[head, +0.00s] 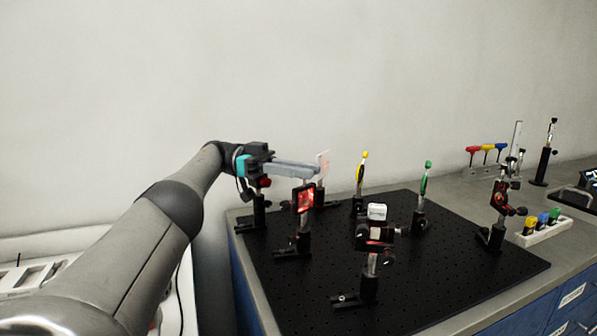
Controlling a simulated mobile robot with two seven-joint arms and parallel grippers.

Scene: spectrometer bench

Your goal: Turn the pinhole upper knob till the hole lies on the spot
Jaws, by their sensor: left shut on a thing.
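My left gripper (312,170) reaches in from the left, its long grey fingers pointing right over the back left of the black board. It is shut, with the fingertips just above a black mount with a red face (305,200) on a post, which looks like the pinhole mount. The upper knob between the fingertips is too small and covered to make out. The hole and the spot cannot be made out. A pale pinkish plate (323,163) stands just behind the fingertips. My right gripper is not in view.
The black breadboard (300,310) carries several posts: a dark mount with a white top (377,212) in front, a yellow-tipped post (361,180) and a green-tipped post (425,180) behind. A red-and-black mount (502,200) stands right. Coloured hex keys (487,149) stand at the back right.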

